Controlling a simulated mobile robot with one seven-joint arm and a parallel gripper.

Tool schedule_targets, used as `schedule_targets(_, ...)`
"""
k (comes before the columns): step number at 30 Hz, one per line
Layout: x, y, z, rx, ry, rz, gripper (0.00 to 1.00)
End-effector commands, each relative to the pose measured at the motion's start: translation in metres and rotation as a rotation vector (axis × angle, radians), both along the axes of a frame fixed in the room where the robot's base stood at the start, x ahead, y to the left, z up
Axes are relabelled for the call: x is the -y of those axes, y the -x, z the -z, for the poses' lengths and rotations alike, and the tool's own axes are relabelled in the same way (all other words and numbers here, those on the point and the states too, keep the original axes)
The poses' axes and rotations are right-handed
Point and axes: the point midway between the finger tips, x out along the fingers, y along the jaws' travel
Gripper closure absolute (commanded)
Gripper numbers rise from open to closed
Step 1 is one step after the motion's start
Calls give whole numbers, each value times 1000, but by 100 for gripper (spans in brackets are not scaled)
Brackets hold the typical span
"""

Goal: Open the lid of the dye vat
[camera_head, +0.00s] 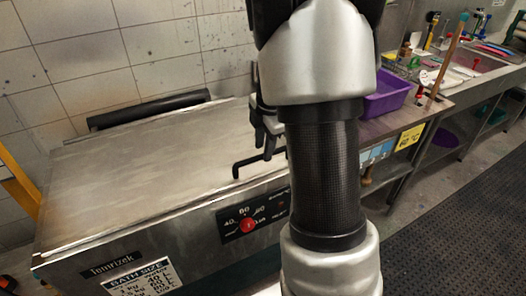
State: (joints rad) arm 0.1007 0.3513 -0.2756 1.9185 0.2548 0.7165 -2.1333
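A dark bar handle (245,163) sticks out at the lid's front edge, right of centre. My gripper (267,143) is at the handle's right part, seen from the side and partly behind my arm. I cannot tell whether its fingers touch the handle or how far apart they are. My arm hides the handle's right end.
A black roll-like bar (150,108) runs along the vat's back edge by the tiled wall. Right of the vat, a counter holds a purple tub (386,96). A sink (468,62) lies further right. The dark floor mat (470,225) is clear.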

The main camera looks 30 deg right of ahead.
Motion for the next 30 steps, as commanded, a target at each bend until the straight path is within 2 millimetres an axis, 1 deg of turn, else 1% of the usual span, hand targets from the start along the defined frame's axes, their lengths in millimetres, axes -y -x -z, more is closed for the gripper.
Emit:
schedule_targets(1, 0, -1, 7, -2, -1, 0, 68)
schedule_targets(5, 0, -3, 16, -1, 0, -1, 68)
schedule_targets(14, 0, -4, 18, 0, 0, 0, 68)
schedule_targets(15, 0, -4, 18, 0, 0, 0, 69)
schedule_targets(17, 0, -4, 18, 0, 0, 0, 79)
schedule_targets(18, 0, -4, 18, 0, 0, 0, 86)
schedule_targets(21, 0, -3, 18, 0, 0, 0, 100)
schedule_targets(27, 0, -3, 18, -1, 0, 0, 100)
schedule_targets(30, 0, -3, 13, -6, 0, -1, 100)
